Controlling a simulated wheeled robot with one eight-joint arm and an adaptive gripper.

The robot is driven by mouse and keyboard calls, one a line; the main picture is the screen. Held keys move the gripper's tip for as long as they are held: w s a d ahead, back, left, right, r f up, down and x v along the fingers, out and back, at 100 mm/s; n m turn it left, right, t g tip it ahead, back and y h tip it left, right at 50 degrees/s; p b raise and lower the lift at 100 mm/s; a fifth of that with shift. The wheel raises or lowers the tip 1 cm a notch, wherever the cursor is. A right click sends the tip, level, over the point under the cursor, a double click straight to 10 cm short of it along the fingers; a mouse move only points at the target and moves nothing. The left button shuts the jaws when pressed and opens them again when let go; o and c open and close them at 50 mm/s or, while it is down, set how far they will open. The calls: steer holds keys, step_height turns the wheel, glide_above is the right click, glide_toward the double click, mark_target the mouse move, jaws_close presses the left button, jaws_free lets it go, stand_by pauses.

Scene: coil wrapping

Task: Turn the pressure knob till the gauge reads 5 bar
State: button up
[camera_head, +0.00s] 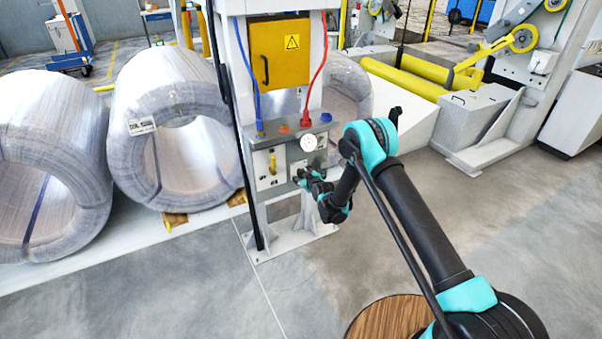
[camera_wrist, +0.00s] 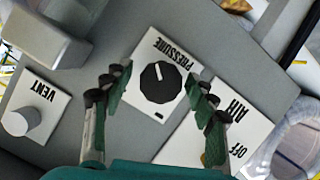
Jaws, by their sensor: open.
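The black pressure knob (camera_wrist: 160,83) sits on a white plate marked PRESSURE in the wrist view, with a white pointer line on it. My gripper (camera_wrist: 160,95) is open, one finger on each side of the knob, apart from it in the picture. In the head view my gripper (camera_head: 302,175) is at the front of the grey control panel (camera_head: 262,160) and hides the knob. The round white gauge (camera_head: 309,142) is on the panel just above my gripper. Its reading is too small to tell.
A white vent knob (camera_wrist: 22,121) is left of the pressure plate, and an air plate (camera_wrist: 232,112) marked OFF is on the right. A yellow handle (camera_head: 272,164) is on the panel. Blue and red hoses (camera_head: 318,75) run to its top. Wrapped coils (camera_head: 150,95) stand left.

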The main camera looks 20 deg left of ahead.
steer(key=shift+c, duration=0.4)
steer(key=c, duration=1.1)
steer(key=m+g+y, duration=0.1)
steer(key=m, duration=0.2)
steer(key=shift+d+g, duration=0.1)
steer(key=shift+g, duration=0.2)
steer(key=m+g+y, duration=0.1)
steer(key=m+y, duration=0.1)
steer(key=m, duration=0.1)
steer(key=m+g+y, duration=0.1)
steer(key=m, duration=0.2)
steer(key=shift+w+f+y, duration=0.1)
steer(key=shift+y, duration=0.2)
steer(key=shift+m+g+y, duration=0.5)
steer(key=shift+m+y, duration=0.3)
steer(key=shift+m, duration=0.8)
